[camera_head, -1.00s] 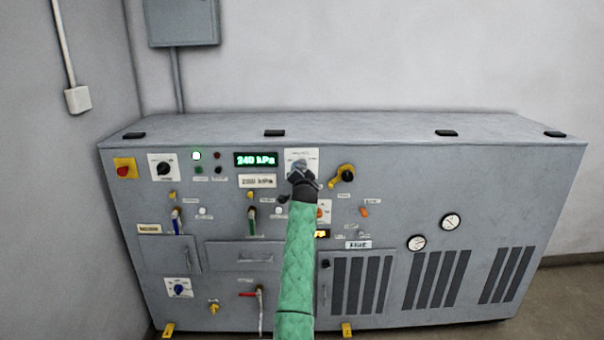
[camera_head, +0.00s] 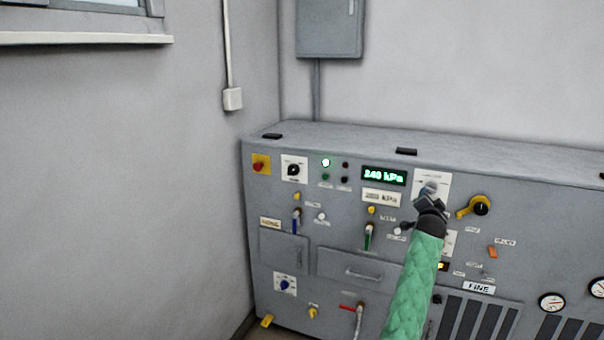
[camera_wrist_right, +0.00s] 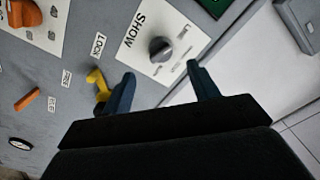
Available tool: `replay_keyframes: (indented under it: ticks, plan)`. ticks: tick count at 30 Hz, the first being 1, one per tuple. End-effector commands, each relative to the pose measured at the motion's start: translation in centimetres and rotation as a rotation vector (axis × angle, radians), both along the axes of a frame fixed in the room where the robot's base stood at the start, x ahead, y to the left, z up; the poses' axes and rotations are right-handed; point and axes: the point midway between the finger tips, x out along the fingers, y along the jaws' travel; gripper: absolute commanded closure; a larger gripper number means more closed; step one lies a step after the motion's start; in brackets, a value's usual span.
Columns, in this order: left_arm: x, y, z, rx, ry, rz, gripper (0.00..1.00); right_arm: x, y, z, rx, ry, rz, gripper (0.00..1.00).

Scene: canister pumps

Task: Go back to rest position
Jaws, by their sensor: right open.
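My right gripper (camera_head: 430,192) is in front of the upper part of the grey control cabinet (camera_head: 340,215), its green-sleeved arm coming up from below. In the right wrist view my right gripper (camera_wrist_right: 160,88) is open and empty, its two dark fingers apart. A round dark knob (camera_wrist_right: 160,48) on a white plate marked SHOW is seen between and beyond the fingers, apart from them. A yellow lever (camera_wrist_right: 97,82) by a LOCK label shows beside the left finger; it also shows in the head view (camera_head: 468,211). My left gripper is not in view.
The cabinet face carries a red button on yellow (camera_head: 260,164), a black dial (camera_head: 293,169), a green display reading 240 kPa (camera_head: 384,176), a drawer (camera_head: 358,268) and gauges (camera_head: 552,302). A wall box (camera_head: 329,28) hangs behind.

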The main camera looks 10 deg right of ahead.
Motion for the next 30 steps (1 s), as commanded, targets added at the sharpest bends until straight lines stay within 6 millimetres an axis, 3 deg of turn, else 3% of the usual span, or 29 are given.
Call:
replay_keyframes:
  ticks: [7, 11, 20, 26, 30]
  plan:
    - [0.0, 0.0, 0.0, 0.000, 0.000, 0.000, 0.40, 0.1, 0.7, -2.4, -0.045, 0.189, 0.051, 0.40]
    - [0.0, 0.0, -0.1, 0.000, 0.001, 0.000, 0.40, -0.6, 1.9, -2.3, -0.062, 0.282, 0.105, 0.40]
    - [0.0, -0.1, -0.1, -0.001, 0.001, 0.001, 0.40, -1.6, 9.1, 1.3, -0.185, 0.432, 0.282, 0.40]
    - [0.0, -0.1, -0.1, -0.001, 0.000, 0.001, 0.40, -3.8, 14.6, -0.9, -0.279, 0.551, 0.402, 0.40]
    - [0.0, -0.1, -0.1, -0.001, 0.000, 0.001, 0.40, -5.7, 18.0, -3.9, -0.331, 0.632, 0.476, 0.40]
